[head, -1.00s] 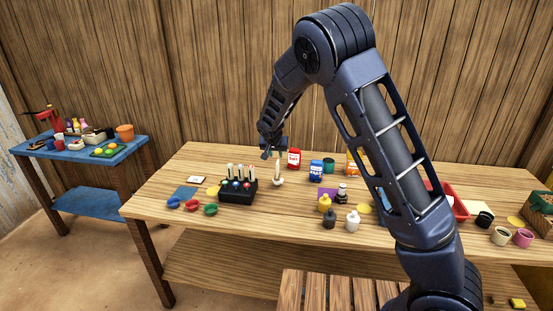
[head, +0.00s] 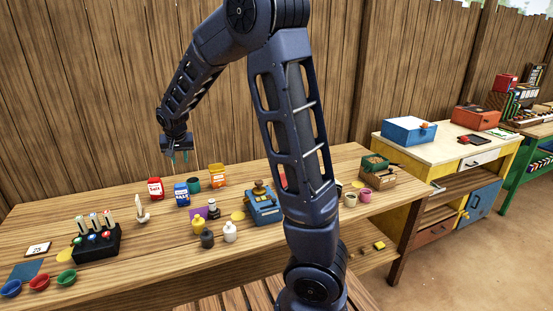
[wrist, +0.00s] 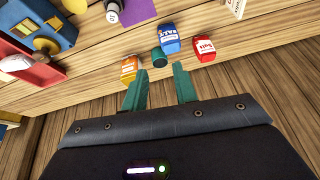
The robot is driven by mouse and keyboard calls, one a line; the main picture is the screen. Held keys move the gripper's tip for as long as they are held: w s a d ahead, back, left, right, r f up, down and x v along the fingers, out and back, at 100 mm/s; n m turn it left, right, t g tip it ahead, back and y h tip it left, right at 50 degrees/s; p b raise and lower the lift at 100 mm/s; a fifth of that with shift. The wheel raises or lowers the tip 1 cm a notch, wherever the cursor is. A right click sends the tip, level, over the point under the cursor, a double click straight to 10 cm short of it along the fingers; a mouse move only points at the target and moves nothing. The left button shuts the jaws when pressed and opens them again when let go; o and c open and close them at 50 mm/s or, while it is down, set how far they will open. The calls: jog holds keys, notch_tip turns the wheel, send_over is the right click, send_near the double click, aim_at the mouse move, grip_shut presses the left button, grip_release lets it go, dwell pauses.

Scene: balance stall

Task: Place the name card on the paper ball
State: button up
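My gripper (head: 180,157) is raised above the back of the long wooden table, over several small boxes. In the wrist view my gripper (wrist: 160,86) has its two green fingers apart with nothing between them. A small white card with a dark edge and marks (head: 38,249) lies at the table's left end, far from my gripper; it may be the name card, but its writing is too small to read. I cannot make out a paper ball in either view. My arm hides part of the table's right side.
A black rack (head: 97,243) and coloured bowls (head: 66,279) are at left. A yellow cabinet (head: 440,150) stands at right.

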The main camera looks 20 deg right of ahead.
jog(key=s+d+r, duration=0.6)
jog(key=s+d, duration=0.1)
jog(key=d, duration=0.5)
jog(key=s+d+r, duration=0.1)
jog(key=s+d, duration=0.3)
jog(key=s, duration=0.4)
jog(key=s+d+r, duration=0.1)
jog(key=s+d, duration=0.4)
jog(key=s, duration=0.4)
jog(key=s+d+r+n, duration=0.1)
jog(key=s+d, duration=0.3)
jog(key=s, duration=0.4)
jog(key=shift+s+d+r, duration=0.35)
jog(key=shift+d+r, duration=0.05)
